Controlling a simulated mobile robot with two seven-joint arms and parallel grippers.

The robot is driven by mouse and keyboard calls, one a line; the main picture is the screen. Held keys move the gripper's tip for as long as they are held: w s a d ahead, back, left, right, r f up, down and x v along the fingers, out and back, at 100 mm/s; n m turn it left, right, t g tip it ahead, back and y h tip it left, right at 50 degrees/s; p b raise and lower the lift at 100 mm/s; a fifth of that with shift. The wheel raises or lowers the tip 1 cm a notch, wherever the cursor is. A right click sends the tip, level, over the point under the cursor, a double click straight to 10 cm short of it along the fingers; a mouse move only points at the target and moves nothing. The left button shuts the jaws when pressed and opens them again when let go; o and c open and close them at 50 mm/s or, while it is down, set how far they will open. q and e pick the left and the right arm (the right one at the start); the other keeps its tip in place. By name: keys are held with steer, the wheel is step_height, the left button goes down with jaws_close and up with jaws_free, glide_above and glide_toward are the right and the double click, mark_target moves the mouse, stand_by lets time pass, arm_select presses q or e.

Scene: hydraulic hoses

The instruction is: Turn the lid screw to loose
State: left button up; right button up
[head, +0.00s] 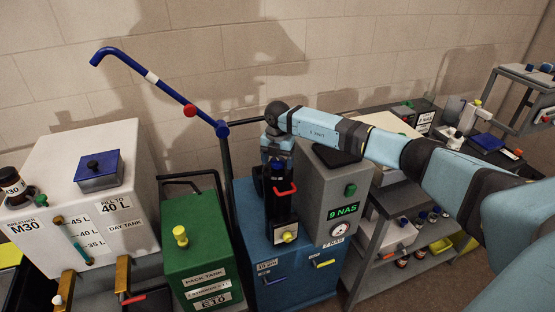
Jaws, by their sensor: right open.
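My right gripper (277,178) points down over a dark upright housing (281,218) on the blue cart (244,210). The jaws are open but small and dark, and I cannot tell whether they touch anything. A red bent handle (286,189) shows at the front of the housing, just below the gripper. The lid screw cannot be made out; the top of the housing is hidden by the gripper and wrist. My left gripper is not in view.
A grey box reading "9 NAS" (335,195) stands close right of the gripper. A blue pipe (165,87) on a dark post rises to the left. The green pack tank (195,250) and white day tank (75,165) stand left. A shelf cart (375,245) is right.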

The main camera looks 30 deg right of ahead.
steer(key=shift+f, duration=0.5)
steer(key=c, duration=0.9)
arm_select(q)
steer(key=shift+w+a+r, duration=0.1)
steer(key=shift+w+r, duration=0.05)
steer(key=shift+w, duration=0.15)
